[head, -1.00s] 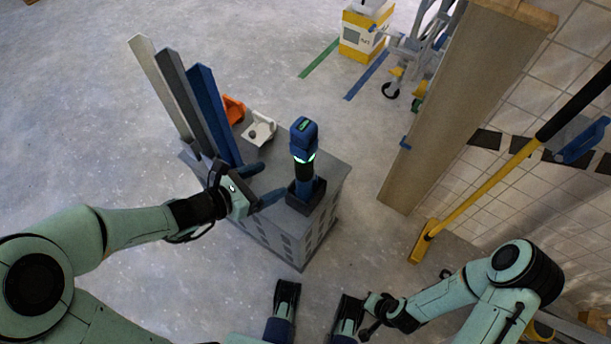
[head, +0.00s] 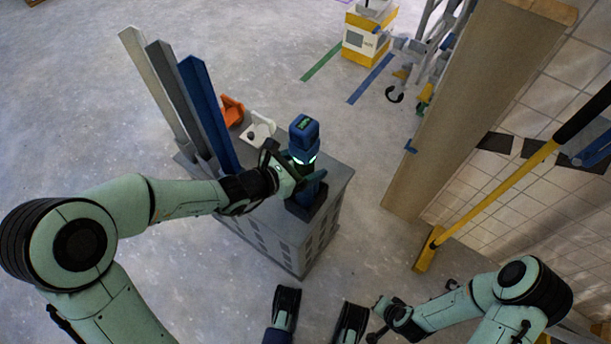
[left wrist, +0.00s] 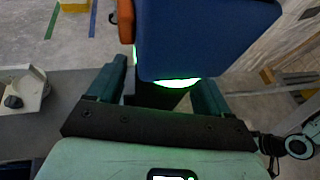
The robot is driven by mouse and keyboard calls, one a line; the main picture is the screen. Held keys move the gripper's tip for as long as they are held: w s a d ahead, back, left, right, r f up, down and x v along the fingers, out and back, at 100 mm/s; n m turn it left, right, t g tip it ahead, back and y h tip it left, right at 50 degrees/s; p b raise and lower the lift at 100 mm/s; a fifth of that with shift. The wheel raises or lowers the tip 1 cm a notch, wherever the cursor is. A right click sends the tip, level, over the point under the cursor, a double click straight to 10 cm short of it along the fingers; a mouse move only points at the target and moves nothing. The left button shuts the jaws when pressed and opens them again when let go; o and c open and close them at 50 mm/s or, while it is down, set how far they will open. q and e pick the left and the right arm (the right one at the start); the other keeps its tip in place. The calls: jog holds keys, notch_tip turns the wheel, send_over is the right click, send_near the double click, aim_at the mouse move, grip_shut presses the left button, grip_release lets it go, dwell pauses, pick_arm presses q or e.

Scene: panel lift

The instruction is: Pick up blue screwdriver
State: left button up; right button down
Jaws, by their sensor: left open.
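The blue screwdriver (head: 304,137) is a chunky blue power tool with a black middle and a glowing green-white ring. It stands upright in a dark holder (head: 308,208) on top of a grey cabinet. My left gripper (head: 308,178) is at its middle, with the fingers open on either side of it. In the left wrist view the blue head of the screwdriver (left wrist: 205,38) fills the upper middle, and my left fingers (left wrist: 158,92) stand to its left and right below the head. Whether they touch it cannot be told. My right gripper (head: 372,334) is low in the head view, its fingertips unclear.
The grey cabinet (head: 262,240) also holds upright white, grey and blue bars (head: 208,115), an orange part (head: 232,109) and a white part (head: 260,130). A tall board (head: 470,100) and a yellow-handled tool (head: 490,205) lean at the right. The floor at left is clear.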

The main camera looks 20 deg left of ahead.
aim_at(306, 155)
pick_arm(q)
jog(key=c, duration=1.3)
jog(key=shift+r, duration=0.15)
grip_shut()
jog(key=shift+r, duration=0.1)
